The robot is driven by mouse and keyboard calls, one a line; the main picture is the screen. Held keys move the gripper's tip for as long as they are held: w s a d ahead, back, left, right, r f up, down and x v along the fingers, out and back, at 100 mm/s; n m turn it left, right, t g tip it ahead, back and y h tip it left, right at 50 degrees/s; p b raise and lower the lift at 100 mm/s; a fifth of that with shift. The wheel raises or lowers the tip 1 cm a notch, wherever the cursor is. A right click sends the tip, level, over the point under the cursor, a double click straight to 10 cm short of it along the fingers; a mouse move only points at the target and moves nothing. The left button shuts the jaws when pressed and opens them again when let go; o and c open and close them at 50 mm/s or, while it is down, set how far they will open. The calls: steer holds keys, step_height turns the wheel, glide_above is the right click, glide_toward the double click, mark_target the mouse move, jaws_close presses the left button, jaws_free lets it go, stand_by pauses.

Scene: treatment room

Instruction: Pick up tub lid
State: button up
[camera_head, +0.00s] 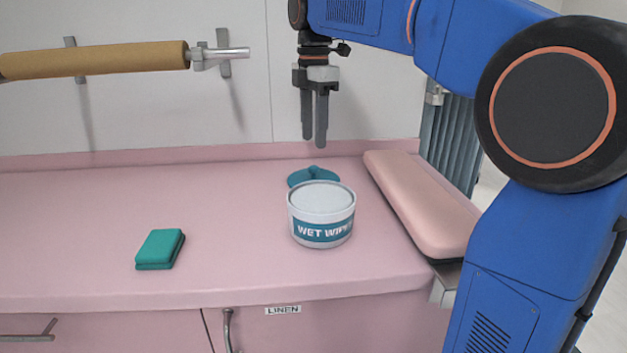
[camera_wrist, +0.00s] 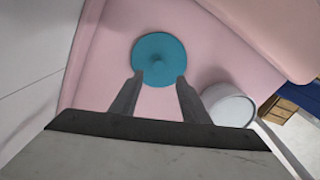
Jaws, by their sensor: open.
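The tub lid (camera_head: 313,174) is a teal disc with a small raised knob, lying on the pink counter behind the tub. In the wrist view the tub (camera_wrist: 229,106) is right of my fingers. My gripper (camera_head: 314,142) points down above the counter, over the lid area, open and empty. Its fingers (camera_wrist: 159,82) are apart.
A teal folded cloth or pad (camera_head: 160,248) lies on the pink counter (camera_head: 80,230) at left. A pink padded cushion (camera_head: 422,203) is right of the tub. A brown roll (camera_head: 95,60) on a wall holder is at upper left. The left of the counter is mostly clear.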

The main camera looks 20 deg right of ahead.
mark_target(314, 167)
steer(key=shift+w+f, duration=0.15)
steer(key=shift+f, duration=3.75)
jaws_close()
